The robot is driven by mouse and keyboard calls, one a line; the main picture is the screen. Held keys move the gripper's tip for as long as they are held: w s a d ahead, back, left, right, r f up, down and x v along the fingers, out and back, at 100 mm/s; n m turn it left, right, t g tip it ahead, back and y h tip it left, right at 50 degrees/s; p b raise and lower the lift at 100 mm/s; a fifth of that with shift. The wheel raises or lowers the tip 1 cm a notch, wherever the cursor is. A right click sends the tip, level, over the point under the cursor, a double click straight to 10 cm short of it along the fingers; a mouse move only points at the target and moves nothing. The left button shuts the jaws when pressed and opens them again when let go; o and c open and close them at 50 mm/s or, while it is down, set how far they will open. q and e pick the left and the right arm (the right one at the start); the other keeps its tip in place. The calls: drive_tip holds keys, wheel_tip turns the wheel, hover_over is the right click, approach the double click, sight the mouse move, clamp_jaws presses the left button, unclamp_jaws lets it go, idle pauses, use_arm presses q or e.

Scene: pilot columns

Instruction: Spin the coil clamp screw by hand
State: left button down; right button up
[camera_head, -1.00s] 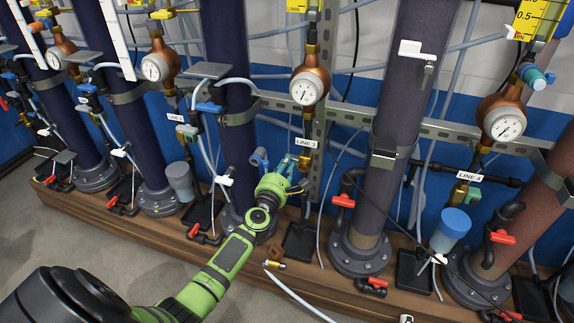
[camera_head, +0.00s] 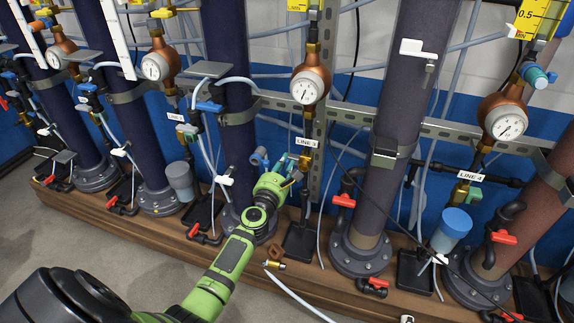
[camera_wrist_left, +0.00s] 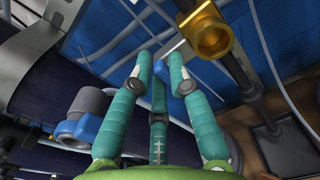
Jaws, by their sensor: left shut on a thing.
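My left gripper (camera_head: 287,169) has a green body and teal fingers. It reaches to the lower part of the LINE 3 column, just left of a brass fitting (camera_head: 305,163). In the left wrist view the fingers (camera_wrist_left: 163,72) are drawn together in front of thin grey tubes (camera_wrist_left: 143,36). The brass fitting (camera_wrist_left: 208,36) is apart from them, to the right. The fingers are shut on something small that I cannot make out. I cannot pick out the coil clamp screw; the fingers may hide it. My right gripper is not in view.
A copper-coloured gauge (camera_head: 309,86) hangs above the gripper. A blue-and-grey fitting (camera_wrist_left: 82,120) is close on the left. Thick columns (camera_head: 395,110) stand on both sides, with red-handled valves (camera_head: 343,201) low down. Open floor (camera_head: 130,250) lies in front of the wooden plinth.

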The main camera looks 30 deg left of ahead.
use_arm(q)
drive_tip(key=shift+s+f+n, duration=0.2)
drive_tip(key=shift+f+n, duration=0.55)
drive_tip(key=shift+n, duration=0.15)
drive_tip(key=n, duration=0.2)
drive_tip(key=shift+f+n, duration=0.1)
drive_tip(key=shift+n, duration=0.3)
drive_tip(key=shift+n+p, duration=0.4)
drive_tip(key=shift+n, duration=0.8)
drive_tip(key=c, duration=1.2)
unclamp_jaws()
drive_tip(key=shift+f, duration=0.1)
drive_tip(key=shift+c, duration=0.2)
drive_tip(key=shift+a, duration=0.2)
